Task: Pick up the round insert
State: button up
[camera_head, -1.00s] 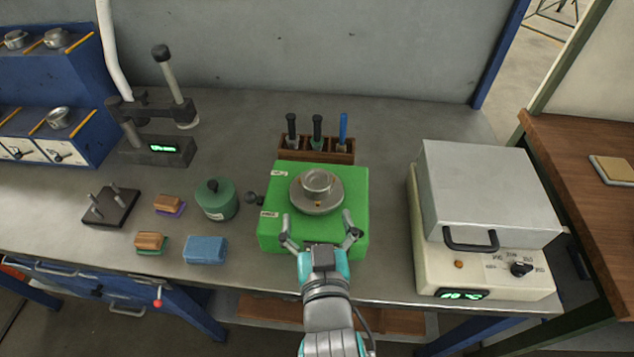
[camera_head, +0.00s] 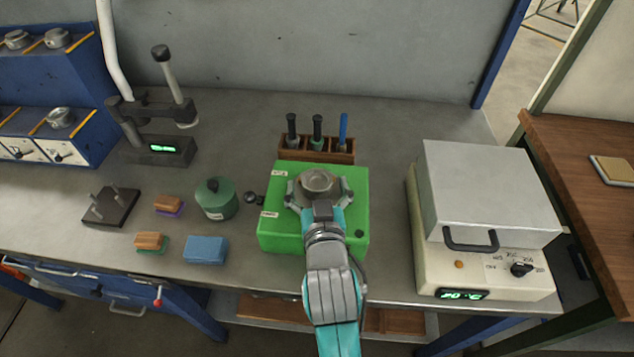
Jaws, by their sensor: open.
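The round insert (camera_head: 317,183) is a grey metal ring-shaped piece on top of the green block (camera_head: 283,236) in the middle of the bench. A wider round metal base shows around it, now partly covered by my gripper. My gripper (camera_head: 319,194) is open, with one finger on the left and one on the right of the round metal part. I cannot tell whether the fingers touch it. The near side of the part is hidden behind the gripper's body.
A wooden rack (camera_head: 292,153) with three handled tools stands behind the green block. A green canister (camera_head: 216,200), a blue block (camera_head: 206,250) and brushes are on the left. A white furnace box (camera_head: 485,195) stands on the right. Bare bench lies between it and the block.

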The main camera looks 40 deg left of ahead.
aim_at(317, 185)
jog(key=shift+r, duration=0.1)
grip_shut()
notch_tip(317, 185, up, 10)
jog(key=shift+f, duration=0.1)
jog(key=shift+a, duration=0.1)
dwell(0.5)
